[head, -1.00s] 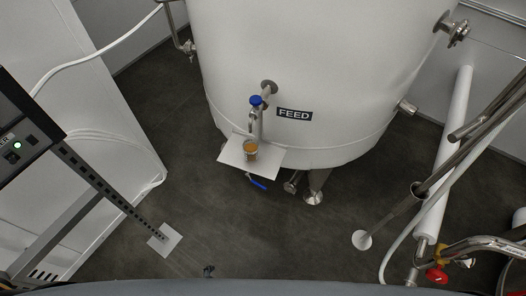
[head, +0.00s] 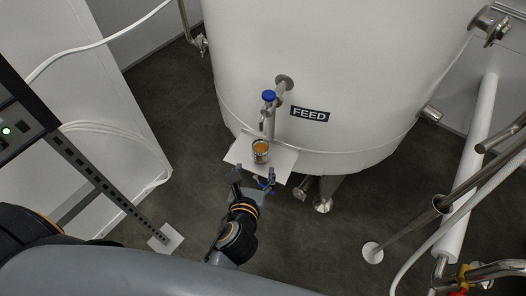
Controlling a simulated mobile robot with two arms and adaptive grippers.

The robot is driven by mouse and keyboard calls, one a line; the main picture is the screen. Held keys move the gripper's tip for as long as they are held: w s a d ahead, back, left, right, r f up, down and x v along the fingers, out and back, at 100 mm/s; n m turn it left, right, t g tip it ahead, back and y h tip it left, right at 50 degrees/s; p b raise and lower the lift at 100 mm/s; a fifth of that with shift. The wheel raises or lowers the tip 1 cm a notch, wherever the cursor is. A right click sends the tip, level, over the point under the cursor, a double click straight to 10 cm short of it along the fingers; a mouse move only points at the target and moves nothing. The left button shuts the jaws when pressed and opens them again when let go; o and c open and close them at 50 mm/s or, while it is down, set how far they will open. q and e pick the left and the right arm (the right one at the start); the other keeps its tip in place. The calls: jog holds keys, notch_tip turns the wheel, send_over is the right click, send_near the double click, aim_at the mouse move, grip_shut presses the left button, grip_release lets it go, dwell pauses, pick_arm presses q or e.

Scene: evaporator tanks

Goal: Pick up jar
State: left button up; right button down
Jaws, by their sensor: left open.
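The jar (head: 260,152) is small, with amber-orange contents. It stands upright on a white square plate (head: 283,163) in front of the tank, under a tap with a blue top (head: 269,96). My left gripper (head: 254,176) is at the front edge of the plate, just below the jar in the picture. Its two dark fingers are spread apart and nothing is between them. The fingers appear apart from the jar. The right gripper is not in view.
The large white tank (head: 335,60) with a FEED label stands behind the plate. A dark rack post (head: 100,185) is at the left. Metal pipes and a white tube (head: 468,170) are at the right. Dark floor (head: 190,130) is open between rack and tank.

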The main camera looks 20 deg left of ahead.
aim_at(262, 139)
pick_arm(q)
jog(key=x, duration=0.4)
jog(key=shift+w+f, duration=0.15)
jog(key=shift+w, duration=0.2)
jog(key=x, duration=0.5)
jog(key=shift+w+d, duration=0.2)
jog(key=shift+w, duration=0.05)
jog(key=c, duration=1.4)
jog(key=shift+r, duration=0.3)
jog(key=shift+r, duration=0.65)
notch_tip(262, 139, up, 2)
jog(key=shift+r+p, duration=0.25)
jog(key=shift+p, duration=0.3)
jog(key=s+d+b, duration=0.2)
jog(key=s+b, duration=0.1)
jog(key=s, duration=1.4)
jog(key=w+a+r+n+y, duration=0.1)
jog(key=w+a+r, duration=0.1)
jog(key=r, duration=0.2)
jog(key=w+a+r+n+g+y, duration=0.1)
jog(key=w+a+r, duration=0.1)
jog(key=r, duration=0.3)
jog(key=w+a+r+n+y, duration=0.2)
jog(key=r, duration=0.3)
jog(key=shift+w+a+r+g, duration=0.1)
jog(key=shift+w+r+g, duration=0.15)
jog(key=shift+w+g, duration=0.1)
